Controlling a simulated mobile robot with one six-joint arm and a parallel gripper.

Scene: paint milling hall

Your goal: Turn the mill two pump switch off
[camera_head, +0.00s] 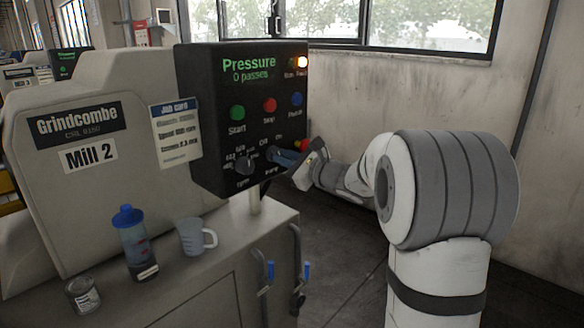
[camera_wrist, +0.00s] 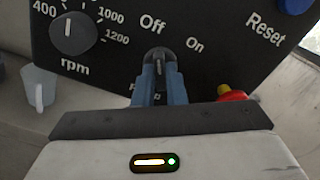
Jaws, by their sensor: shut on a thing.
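The black control box (camera_head: 212,120) stands on a post at the right end of the machine labelled Mill 2 (camera_head: 88,156). The pump switch (camera_wrist: 159,62) is a dark knob low on its face, below the Off and On labels. My gripper (camera_wrist: 160,82) has its blue fingers shut on this knob, one on each side. In the head view my gripper (camera_head: 286,157) reaches the panel from the right and hides most of the switch. The knob points roughly upward, and I cannot tell exactly which label it meets.
The rpm knob (camera_wrist: 73,33) is left of the switch. A red stop button (camera_wrist: 231,93) on yellow is close to my gripper's right side. A bottle (camera_head: 135,245), a jug (camera_head: 193,238) and a can (camera_head: 83,296) stand on the machine top. Floor to the right is clear.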

